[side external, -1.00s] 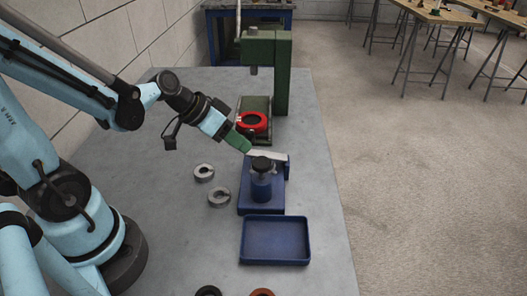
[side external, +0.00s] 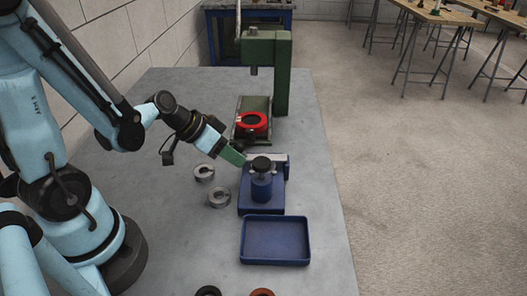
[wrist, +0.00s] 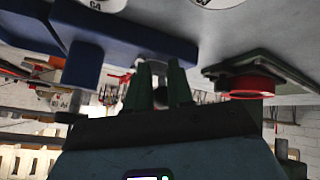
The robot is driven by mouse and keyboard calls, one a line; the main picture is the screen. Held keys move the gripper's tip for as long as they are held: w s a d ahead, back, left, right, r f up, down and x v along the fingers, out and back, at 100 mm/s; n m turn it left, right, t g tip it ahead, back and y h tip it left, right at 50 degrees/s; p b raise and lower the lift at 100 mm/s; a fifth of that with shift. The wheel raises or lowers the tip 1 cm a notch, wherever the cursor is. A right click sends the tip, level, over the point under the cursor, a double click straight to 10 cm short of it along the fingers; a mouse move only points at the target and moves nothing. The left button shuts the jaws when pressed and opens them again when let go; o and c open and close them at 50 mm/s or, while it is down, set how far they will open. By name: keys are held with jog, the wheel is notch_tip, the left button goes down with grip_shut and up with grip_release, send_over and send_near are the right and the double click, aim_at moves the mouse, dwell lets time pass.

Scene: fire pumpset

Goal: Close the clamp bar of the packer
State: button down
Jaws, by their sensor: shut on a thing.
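The packer (side external: 247,203) is a blue block base with a blue cylinder (side external: 261,188) topped by a dark knob, and a blue post at its back right. Its pale clamp bar (side external: 274,157) lies nearly level from that post to the left, behind the dark knob. My gripper (side external: 244,160), with green fingers, comes in from the upper left and is shut on the bar's free left end. In the wrist view, my green fingers (wrist: 160,84) stand close together beside the blue packer (wrist: 130,30); what lies between them is hard to make out.
An empty blue tray (side external: 275,240) sits in front of the packer. Two grey rings (side external: 204,172) (side external: 219,197) lie to its left. A green press (side external: 282,80) with a red ring (side external: 252,123) stands behind. The table's right edge is near.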

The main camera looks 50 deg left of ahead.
jog(key=shift+w+a, duration=0.45)
jog(key=shift+a, duration=0.15)
jog(key=c, duration=1.1)
grip_release()
jog(key=shift+c, duration=0.2)
jog(key=shift+s+r, duration=0.1)
jog(key=shift+r, duration=0.05)
jog(key=v, duration=1.1)
jog(key=shift+s+d+r, duration=0.15)
jog(key=shift+s+r, duration=0.1)
jog(key=shift+s, duration=0.15)
jog(key=shift+d, duration=0.1)
jog(key=w+d+n+y, duration=0.1)
jog(key=w+d+y, duration=0.2)
jog(key=d+y, duration=0.1)
jog(key=shift+d+r+n, duration=0.3)
jog(key=shift+d, duration=0.5)
